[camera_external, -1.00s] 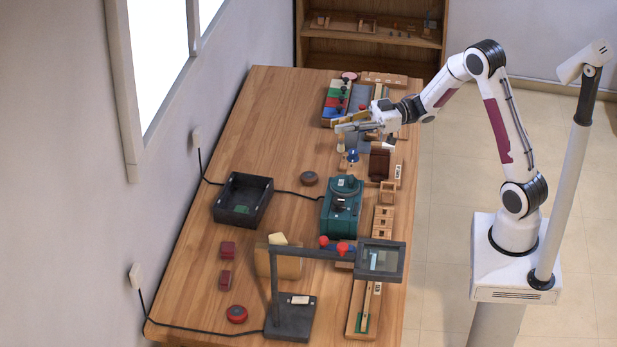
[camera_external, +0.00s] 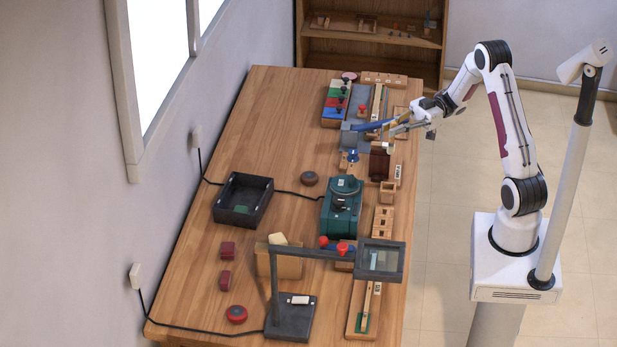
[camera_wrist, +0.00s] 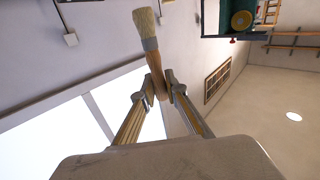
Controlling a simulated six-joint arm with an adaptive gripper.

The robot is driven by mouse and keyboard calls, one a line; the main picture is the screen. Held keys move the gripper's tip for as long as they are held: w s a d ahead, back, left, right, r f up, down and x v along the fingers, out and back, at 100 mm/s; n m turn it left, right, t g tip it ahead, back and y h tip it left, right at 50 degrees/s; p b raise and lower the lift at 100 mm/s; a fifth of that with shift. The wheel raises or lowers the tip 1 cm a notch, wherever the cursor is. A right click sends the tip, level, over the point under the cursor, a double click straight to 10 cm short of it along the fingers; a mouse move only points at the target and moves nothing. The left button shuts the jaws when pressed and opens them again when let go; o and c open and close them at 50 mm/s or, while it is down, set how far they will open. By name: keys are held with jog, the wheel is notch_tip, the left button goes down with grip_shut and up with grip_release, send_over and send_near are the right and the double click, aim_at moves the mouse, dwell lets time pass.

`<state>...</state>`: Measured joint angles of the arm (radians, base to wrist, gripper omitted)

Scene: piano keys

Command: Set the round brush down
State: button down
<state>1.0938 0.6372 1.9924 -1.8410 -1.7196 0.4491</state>
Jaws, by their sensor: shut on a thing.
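The round brush (camera_wrist: 155,62) shows in the wrist view with pale bristles, a grey metal collar and a wooden handle. My gripper (camera_wrist: 157,88) is shut on its handle, with a finger on either side. The bristle end points away from the gripper. In the external view my gripper (camera_external: 388,128) is over the far right part of the table, near the grey block. The brush is too small to make out surely there.
The wooden table (camera_external: 275,130) has open room at its left. Near my gripper are a grey block (camera_external: 350,137), a dark brown block (camera_external: 379,165) and coloured panels with knobs (camera_external: 336,103). A green machine (camera_external: 341,210) and a black tray (camera_external: 243,200) stand nearer the camera.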

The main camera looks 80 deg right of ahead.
aim_at(390, 146)
jog(key=shift+w+a+f, duration=0.1)
jog(key=shift+f, duration=3.5)
jog(key=shift+f, duration=0.1)
jog(key=shift+f, duration=2.4)
jog(key=shift+f, duration=2.3)
jog(key=shift+f, duration=0.25)
jog(key=c, duration=2)
grip_release()
jog(key=shift+c, duration=0.2)
